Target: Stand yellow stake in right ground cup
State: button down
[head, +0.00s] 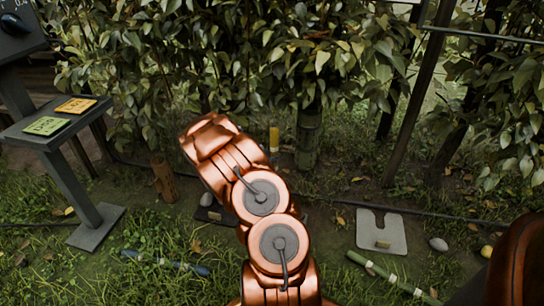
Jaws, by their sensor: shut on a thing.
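A short upright yellow piece (274,137), which looks like the top of the yellow stake, shows just right of my copper arm, with a pale band under it. Its lower part is hidden behind the arm. My gripper is not seen; the arm links cover the place where it would be. I cannot pick out the right ground cup. A dark flat base (212,214) shows partly at the arm's left side, and I cannot tell whether it belongs to a cup.
A grey notched plate (395,236) lies on the right. A green stake (390,274) and a blue stake (165,263) lie in the grass. A stand with green and orange cards (52,135) is at left. Leafy trees, dark posts and a ground hose line the back.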

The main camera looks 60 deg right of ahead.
jog(key=shift+f+b, duration=0.5)
jog(key=shift+f, duration=2)
jog(key=c, duration=0.7)
grip_release()
jog(key=shift+f, duration=0.1)
jog(key=shift+a, duration=0.1)
jog(key=p+v, duration=0.2)
jog(key=v, duration=0.4)
jog(key=shift+a, duration=0.5)
jog(key=shift+f, duration=0.1)
